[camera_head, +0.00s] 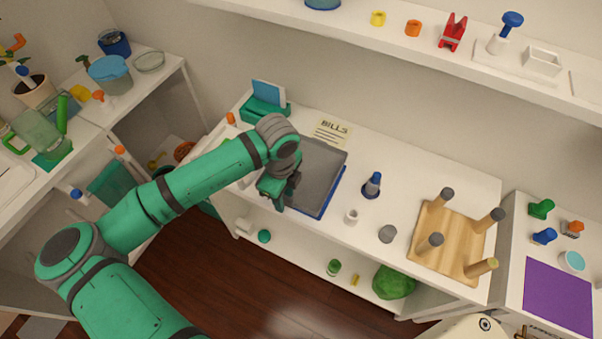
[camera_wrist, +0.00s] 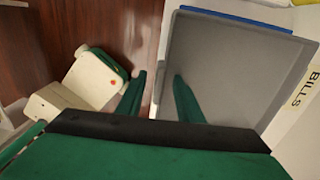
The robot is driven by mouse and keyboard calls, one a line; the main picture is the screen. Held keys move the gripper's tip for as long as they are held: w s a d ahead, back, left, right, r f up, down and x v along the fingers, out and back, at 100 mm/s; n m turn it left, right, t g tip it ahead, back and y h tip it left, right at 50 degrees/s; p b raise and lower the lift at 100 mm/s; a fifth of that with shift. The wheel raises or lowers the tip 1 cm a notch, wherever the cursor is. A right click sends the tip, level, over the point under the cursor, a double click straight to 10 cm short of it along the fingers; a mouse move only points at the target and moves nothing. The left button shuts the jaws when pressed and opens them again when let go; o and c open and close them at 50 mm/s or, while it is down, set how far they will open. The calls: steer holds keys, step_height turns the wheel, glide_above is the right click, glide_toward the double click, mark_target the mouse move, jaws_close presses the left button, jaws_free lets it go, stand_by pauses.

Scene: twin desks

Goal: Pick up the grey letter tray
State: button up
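The grey letter tray (camera_head: 322,172) lies on the white desk, with a blue edge (camera_head: 327,205) showing beneath it. In the wrist view the tray (camera_wrist: 230,70) fills the right half. My gripper (camera_head: 280,197) is at the tray's left side, near the desk's front edge, and my arm hides that corner. In the wrist view my gripper (camera_wrist: 160,95) is open. One finger shows over the tray and the other outside its edge, over the floor. I cannot tell whether either finger touches it.
A BILLS sheet (camera_head: 331,132) lies behind the tray. A blue-handled stamp (camera_head: 372,185), a white cup (camera_head: 351,216) and an upturned wooden stool (camera_head: 450,240) stand to its right. A green holder (camera_head: 265,108) stands at the back left. A shelf (camera_head: 440,60) overhangs behind.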

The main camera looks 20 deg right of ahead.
jaws_close()
steer(key=shift+w+a, duration=0.1)
